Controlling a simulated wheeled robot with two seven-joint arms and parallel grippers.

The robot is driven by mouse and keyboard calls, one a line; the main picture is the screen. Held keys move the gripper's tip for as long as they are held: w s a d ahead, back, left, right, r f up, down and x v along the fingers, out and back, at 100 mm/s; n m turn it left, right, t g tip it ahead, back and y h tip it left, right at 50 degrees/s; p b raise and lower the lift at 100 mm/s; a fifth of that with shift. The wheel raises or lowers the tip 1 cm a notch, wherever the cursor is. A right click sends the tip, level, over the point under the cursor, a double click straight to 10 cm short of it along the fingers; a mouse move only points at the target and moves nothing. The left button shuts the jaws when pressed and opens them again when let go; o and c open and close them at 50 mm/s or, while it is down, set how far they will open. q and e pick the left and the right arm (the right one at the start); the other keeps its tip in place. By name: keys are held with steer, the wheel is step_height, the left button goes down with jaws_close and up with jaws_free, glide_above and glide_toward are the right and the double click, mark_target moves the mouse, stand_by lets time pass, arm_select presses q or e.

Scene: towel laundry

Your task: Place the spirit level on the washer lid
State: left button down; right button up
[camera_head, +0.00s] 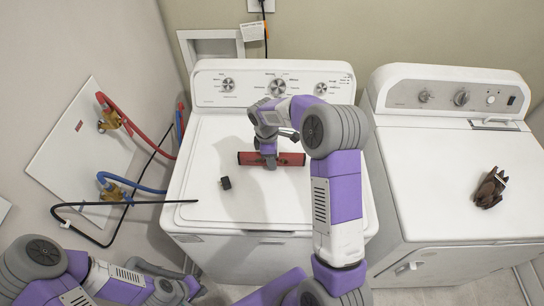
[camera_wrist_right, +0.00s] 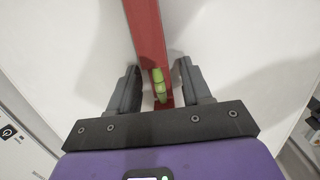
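The red spirit level (camera_head: 291,159) lies crosswise over the middle of the white washer lid (camera_head: 255,207). My right gripper (camera_head: 270,160) points down at the level's middle. In the right wrist view, the level (camera_wrist_right: 148,35) passes between the two fingers (camera_wrist_right: 158,85), with its yellow-green vial there. Gaps show on both sides, so the fingers look open around it. Whether the level touches the lid beneath the gripper is hard to tell. My left arm is at the lower left of the head view; its gripper's fingers cannot be made out clearly.
A small black object (camera_head: 226,183) lies on the lid, left of the level. Dark brown gloves (camera_head: 490,188) lie on the dryer (camera_head: 435,160) to the right. Red and blue hoses (camera_head: 135,186) and a black hose run along the left wall. The front of the lid is mostly clear.

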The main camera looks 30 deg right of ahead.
steer(key=r, duration=0.4)
steer(key=r+p, duration=0.1)
steer(key=r, duration=0.3)
steer(key=a+r, duration=0.1)
steer(key=r, duration=0.3)
steer(key=shift+w+a+r, duration=0.1)
steer(key=shift+w+r, duration=0.1)
steer(key=shift+w, duration=0.15)
